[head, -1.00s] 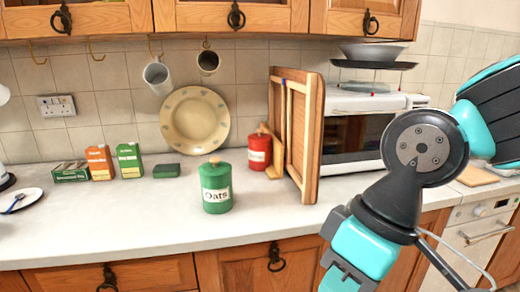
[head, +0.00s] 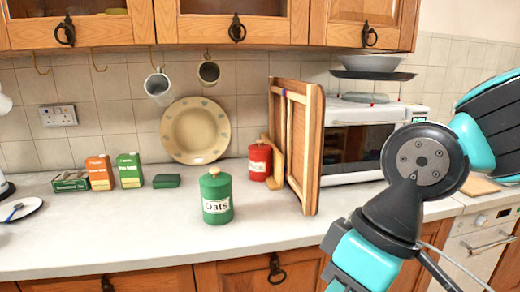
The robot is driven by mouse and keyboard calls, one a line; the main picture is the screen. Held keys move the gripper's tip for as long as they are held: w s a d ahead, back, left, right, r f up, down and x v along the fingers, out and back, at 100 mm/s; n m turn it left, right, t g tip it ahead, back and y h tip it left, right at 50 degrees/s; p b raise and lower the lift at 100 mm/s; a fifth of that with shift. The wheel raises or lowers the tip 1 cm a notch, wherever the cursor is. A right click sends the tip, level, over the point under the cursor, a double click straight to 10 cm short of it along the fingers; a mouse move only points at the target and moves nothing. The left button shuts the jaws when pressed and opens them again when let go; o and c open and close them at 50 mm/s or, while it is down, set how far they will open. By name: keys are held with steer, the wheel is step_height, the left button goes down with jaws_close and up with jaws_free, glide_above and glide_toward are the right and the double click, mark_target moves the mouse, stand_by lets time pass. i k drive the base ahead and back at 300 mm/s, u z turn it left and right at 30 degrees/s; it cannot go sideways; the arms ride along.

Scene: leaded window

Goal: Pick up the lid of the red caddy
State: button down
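The red caddy (head: 258,163) stands upright on the counter, behind and to the right of the green Oats caddy (head: 216,197). Its red lid (head: 259,147) is on top, with a small knob. A wooden piece beside it overlaps its right edge. The green caddy also has its lid on. My arm is at the right of the head view, bent downward in front of the counter. My gripper is out of the picture, below the bottom edge.
A large wooden panel (head: 306,150) stands upright just right of the red caddy, before the microwave (head: 352,146). A plate (head: 195,131) leans on the wall behind. Mugs (head: 158,86) hang above. Boxes (head: 129,170) stand left. The front counter (head: 120,235) is clear.

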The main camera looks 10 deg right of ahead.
mark_target(259, 147)
steer(key=z, duration=0.05)
steer(key=k, duration=0.65)
steer(key=u, duration=0.6)
steer(key=i, duration=1.5)
steer(key=z, duration=0.15)
